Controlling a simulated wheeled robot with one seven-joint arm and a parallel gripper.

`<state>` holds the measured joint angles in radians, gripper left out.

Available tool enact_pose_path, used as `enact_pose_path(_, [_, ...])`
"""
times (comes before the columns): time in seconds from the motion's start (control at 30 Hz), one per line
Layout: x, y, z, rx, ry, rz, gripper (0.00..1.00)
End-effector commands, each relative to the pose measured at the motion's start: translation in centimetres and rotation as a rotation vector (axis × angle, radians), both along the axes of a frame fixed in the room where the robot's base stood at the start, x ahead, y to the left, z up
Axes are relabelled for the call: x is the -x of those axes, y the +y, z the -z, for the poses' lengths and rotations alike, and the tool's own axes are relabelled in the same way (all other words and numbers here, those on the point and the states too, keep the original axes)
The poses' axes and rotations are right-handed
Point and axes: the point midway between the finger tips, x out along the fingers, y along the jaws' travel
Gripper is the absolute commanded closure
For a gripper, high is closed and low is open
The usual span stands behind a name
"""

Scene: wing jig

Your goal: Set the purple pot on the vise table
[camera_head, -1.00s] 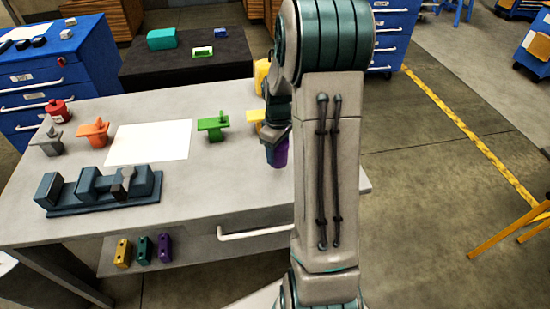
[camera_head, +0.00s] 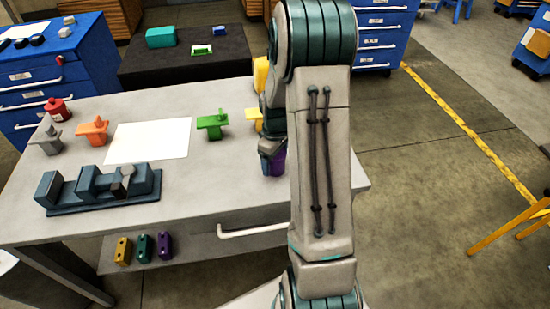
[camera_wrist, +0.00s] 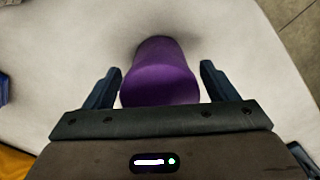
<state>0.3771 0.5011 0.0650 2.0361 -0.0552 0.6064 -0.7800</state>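The purple pot (camera_head: 279,161) stands on the right part of the grey vise table (camera_head: 225,185), partly hidden behind my arm in the head view. In the wrist view the pot (camera_wrist: 160,75) sits between the two dark fingers of my gripper (camera_wrist: 158,85), with a gap on each side. My gripper (camera_head: 270,150) is low at the pot and open. The pot's base appears to touch the table surface. The blue-grey vise (camera_head: 100,188) lies on the left front of the table.
A white sheet (camera_head: 148,141) lies mid-table. A yellow piece (camera_head: 253,118) is behind my arm. The table is bare between vise and pot.

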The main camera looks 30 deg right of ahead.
Motion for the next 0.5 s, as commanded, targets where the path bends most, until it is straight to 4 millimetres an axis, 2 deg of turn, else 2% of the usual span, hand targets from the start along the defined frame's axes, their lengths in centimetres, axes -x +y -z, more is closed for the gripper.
enact_pose_path(0.3, [-0.1,0.0,-0.8,0.001,-0.003,0.000,0.20])
enact_pose_path(0.5, [-0.1,-0.1,-4.5,0.003,-0.007,0.001,0.20])
